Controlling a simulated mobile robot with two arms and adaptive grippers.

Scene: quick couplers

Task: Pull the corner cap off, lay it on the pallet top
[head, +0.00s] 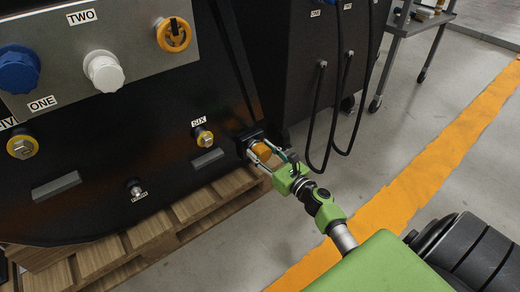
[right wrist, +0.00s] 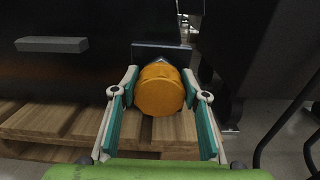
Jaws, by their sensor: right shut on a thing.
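The orange corner cap (head: 263,152) is at the lower right corner of the black machine, in front of a small dark mount (head: 250,135). In the right wrist view the cap (right wrist: 160,91) shows its round end face, with the mount (right wrist: 150,54) behind it. My right gripper (head: 259,151) is shut on the cap, one finger on each side. The joint between cap and mount is hidden, so I cannot tell how far they are apart. The wooden pallet top (head: 195,205) shows as bare boards below the machine. My left gripper is out of view.
The machine panel carries a white cap (head: 103,70), a blue cap (head: 17,70) and yellow-ringed fittings, one at label SIX (head: 203,137). A second dark cabinet with hanging black hoses (head: 343,105) stands close right of my right gripper.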

